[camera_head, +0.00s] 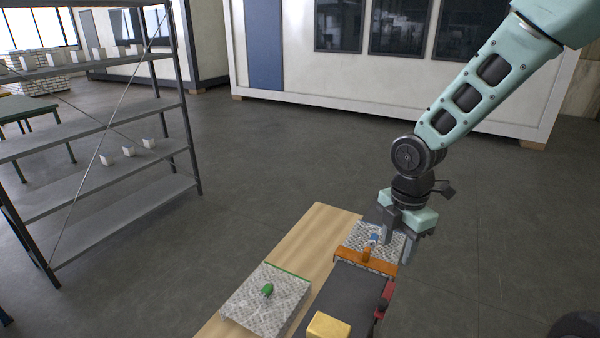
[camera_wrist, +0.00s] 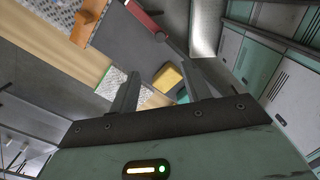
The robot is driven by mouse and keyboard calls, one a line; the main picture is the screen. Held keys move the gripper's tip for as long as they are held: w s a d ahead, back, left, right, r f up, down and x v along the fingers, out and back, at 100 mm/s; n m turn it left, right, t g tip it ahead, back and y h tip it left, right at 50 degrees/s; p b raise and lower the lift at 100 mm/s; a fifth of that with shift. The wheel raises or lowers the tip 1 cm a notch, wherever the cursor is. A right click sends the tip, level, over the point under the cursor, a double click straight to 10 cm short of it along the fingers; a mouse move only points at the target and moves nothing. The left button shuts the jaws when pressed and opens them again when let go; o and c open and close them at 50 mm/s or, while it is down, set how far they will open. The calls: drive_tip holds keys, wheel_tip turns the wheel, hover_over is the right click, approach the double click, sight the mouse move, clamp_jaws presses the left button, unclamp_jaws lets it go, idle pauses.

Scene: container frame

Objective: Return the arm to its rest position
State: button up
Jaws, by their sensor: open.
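My arm (camera_head: 470,100) reaches down from the top right in the head view. My gripper (camera_head: 398,243) hangs over the far right end of a wooden board. It is open, and nothing shows between its fingers. In the wrist view the two fingers of my gripper (camera_wrist: 163,85) stand apart, with a yellow block (camera_wrist: 167,77) visible beyond them. The fingers partly cover a patterned plate (camera_head: 392,240) with a small blue piece (camera_head: 374,238) on it. I cannot tell whether the fingertips touch anything there.
The wooden board (camera_head: 318,228) bears another patterned plate (camera_head: 250,303) with a green piece (camera_head: 267,290). An orange bar (camera_head: 365,262), a dark surface (camera_head: 350,295), a red part (camera_head: 387,295) and the yellow block (camera_head: 328,326) are close by. A shelf rack (camera_head: 120,115) stands left. Open floor lies behind the board.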

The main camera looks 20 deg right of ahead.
drive_tip(key=s+a+m+b, duration=0.8)
drive_tip(key=s+a+m, duration=0.4)
drive_tip(key=s+a, duration=0.6)
drive_tip(key=shift+s+a+y, duration=0.3)
drive_tip(key=shift+a, duration=0.25)
drive_tip(key=shift+r, duration=0.1)
